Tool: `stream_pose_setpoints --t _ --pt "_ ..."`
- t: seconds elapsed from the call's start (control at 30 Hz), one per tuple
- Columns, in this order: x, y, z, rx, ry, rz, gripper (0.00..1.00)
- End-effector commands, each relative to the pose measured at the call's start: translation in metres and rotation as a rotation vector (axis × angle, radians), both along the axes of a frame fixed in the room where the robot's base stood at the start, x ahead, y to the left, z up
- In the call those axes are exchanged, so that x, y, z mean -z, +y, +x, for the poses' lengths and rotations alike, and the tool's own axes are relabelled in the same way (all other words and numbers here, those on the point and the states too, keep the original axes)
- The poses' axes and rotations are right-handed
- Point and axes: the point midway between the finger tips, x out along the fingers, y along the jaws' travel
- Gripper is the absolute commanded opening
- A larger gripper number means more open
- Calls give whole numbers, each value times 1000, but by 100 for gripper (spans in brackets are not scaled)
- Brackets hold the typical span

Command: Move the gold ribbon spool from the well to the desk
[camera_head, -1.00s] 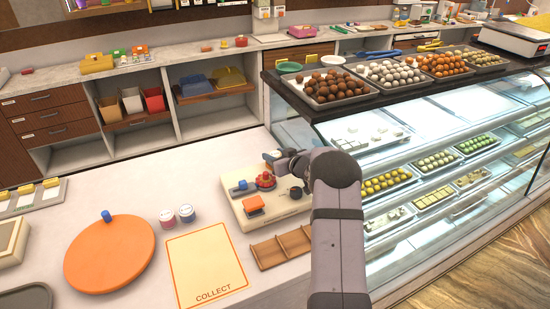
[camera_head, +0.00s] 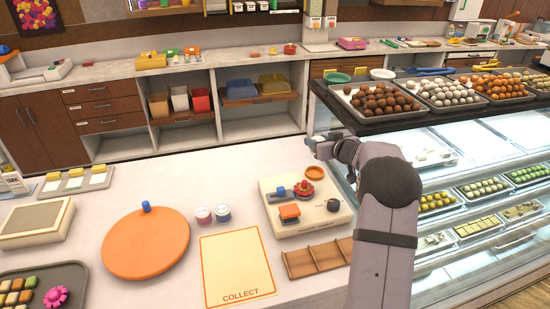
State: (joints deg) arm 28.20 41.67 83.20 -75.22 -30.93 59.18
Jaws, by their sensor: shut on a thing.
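My gripper (camera_head: 322,146) is raised behind the back right corner of a cream device (camera_head: 290,225) on the white desk (camera_head: 130,185). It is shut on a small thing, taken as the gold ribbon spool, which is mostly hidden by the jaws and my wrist. An orange-rimmed round well (camera_head: 314,173) is in the device's back right corner, just below my gripper, and no spool shows in it. The device also carries a red knob (camera_head: 303,189), a blue part (camera_head: 279,191), an orange block (camera_head: 290,212) and a black knob (camera_head: 333,205).
A wooden divided tray (camera_head: 316,261) lies in front of the device. A COLLECT mat (camera_head: 236,268), two small jars (camera_head: 213,214) and an orange disc (camera_head: 147,243) are to its left. A glass display case (camera_head: 470,150) stands on the right. Bare desk lies behind the jars.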

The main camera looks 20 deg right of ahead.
Motion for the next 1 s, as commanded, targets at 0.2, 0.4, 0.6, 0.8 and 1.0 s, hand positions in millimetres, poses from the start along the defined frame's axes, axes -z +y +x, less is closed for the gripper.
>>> stream_pose_setpoints --t 0.2,0.4,0.6,0.8,1.0 --pt "-1 13 5 -20 -2 -1 12" --pt "-28 40 14 -61 -5 -4 12" --pt "-50 91 8 -127 -1 0 12" --pt "-32 143 -22 -211 3 3 12" --pt "0 201 -73 -360 3 3 12"
